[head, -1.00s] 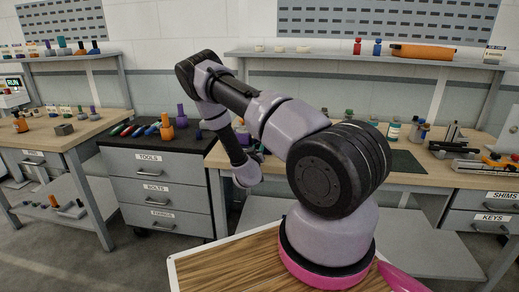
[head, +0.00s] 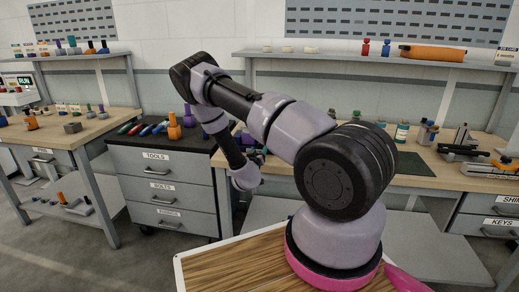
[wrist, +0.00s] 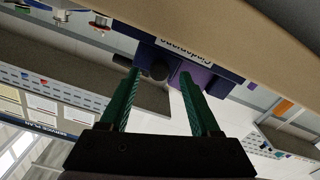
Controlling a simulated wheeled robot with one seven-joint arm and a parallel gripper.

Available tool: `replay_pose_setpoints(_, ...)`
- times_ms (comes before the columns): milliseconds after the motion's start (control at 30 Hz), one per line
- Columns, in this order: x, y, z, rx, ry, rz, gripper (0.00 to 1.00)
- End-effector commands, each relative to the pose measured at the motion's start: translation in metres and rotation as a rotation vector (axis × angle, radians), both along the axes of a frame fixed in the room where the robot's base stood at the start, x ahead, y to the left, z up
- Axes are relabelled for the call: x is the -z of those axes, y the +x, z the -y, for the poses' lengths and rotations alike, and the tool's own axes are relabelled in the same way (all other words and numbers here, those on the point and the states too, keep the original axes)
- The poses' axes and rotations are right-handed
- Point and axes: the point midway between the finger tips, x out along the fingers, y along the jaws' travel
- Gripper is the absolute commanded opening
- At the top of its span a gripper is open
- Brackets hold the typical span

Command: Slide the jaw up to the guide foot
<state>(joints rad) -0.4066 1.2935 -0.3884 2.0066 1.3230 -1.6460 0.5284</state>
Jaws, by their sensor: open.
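My gripper (wrist: 157,84) is open in the wrist view, with two green fingers apart and nothing held. Beyond the fingertips is a blue-purple block (wrist: 199,74) with an upside-down white label (wrist: 172,45) that I cannot read surely. A dark round part (wrist: 158,71) shows between the fingertips; how far off it is I cannot tell. In the head view my gripper is hidden behind my arm. I cannot tell which part is the jaw or the guide foot.
A drawer cabinet (head: 163,190) stands left of my arm, with orange and purple parts on its dark top. A left bench (head: 100,122) holds small parts. A shelf (head: 350,58) runs above the right bench (head: 440,172). Open floor (head: 70,255) lies at lower left.

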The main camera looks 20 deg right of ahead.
Motion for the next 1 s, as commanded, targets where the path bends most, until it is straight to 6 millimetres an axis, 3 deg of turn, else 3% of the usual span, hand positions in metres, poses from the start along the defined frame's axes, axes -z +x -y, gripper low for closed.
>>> replay_pose_setpoints(200,0.0,-0.038,-0.027,-0.004,-0.003,-0.003,0.63)
replay_pose_setpoints(433,0.001,-0.067,-0.046,-0.003,-0.001,-0.003,0.63)
replay_pose_setpoints(1000,0.0,-0.074,-0.05,0.0,0.0,0.0,0.63)
